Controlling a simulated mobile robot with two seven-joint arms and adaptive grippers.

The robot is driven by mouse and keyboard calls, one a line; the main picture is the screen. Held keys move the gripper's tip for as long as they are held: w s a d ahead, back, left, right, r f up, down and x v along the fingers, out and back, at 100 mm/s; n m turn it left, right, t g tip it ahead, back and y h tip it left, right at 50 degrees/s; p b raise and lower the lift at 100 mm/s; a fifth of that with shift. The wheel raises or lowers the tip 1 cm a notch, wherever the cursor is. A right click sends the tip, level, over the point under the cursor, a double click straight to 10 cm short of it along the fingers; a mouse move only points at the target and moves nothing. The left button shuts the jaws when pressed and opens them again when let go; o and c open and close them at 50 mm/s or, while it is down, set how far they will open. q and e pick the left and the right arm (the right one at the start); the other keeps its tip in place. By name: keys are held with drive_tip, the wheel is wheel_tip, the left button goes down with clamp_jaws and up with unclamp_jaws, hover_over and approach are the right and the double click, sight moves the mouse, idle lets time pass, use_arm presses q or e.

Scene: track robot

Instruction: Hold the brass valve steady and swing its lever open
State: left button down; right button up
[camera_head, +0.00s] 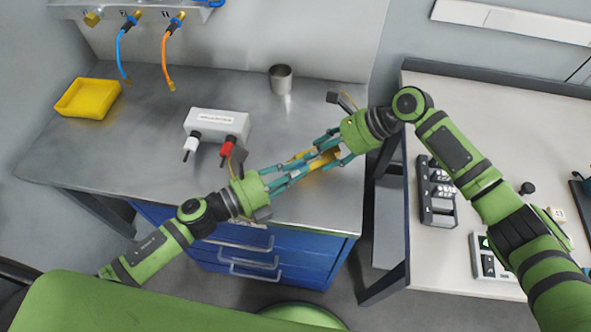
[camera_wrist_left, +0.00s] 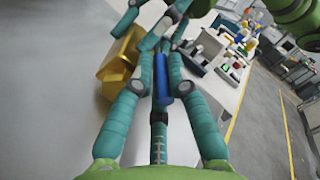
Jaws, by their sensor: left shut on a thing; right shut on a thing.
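The brass valve (camera_head: 324,161) is over the front right part of the steel bench, between my two grippers and partly hidden by their teal fingers. In the left wrist view its golden body (camera_wrist_left: 117,72) is left of my fingers, and its blue lever (camera_wrist_left: 163,82) lies between them. My left gripper (camera_head: 303,165) is shut on the lever. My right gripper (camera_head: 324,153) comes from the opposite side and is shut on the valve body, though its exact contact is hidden. I cannot tell how far the lever is turned.
A white box (camera_head: 216,124) with a white and a red connector stands left of the grippers. A metal cup (camera_head: 281,79) and a yellow tray (camera_head: 87,98) are farther back. Blue and orange hoses hang from a wall rail. A white table (camera_head: 440,100) is at the right, beyond a gap.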

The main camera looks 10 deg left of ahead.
use_arm(q)
drive_tip(key=c, duration=1.3)
unclamp_jaws()
drive_tip(key=shift+o, duration=0.2)
drive_tip(key=v, duration=1.2)
drive_tip(key=shift+w+a+r, duration=0.1)
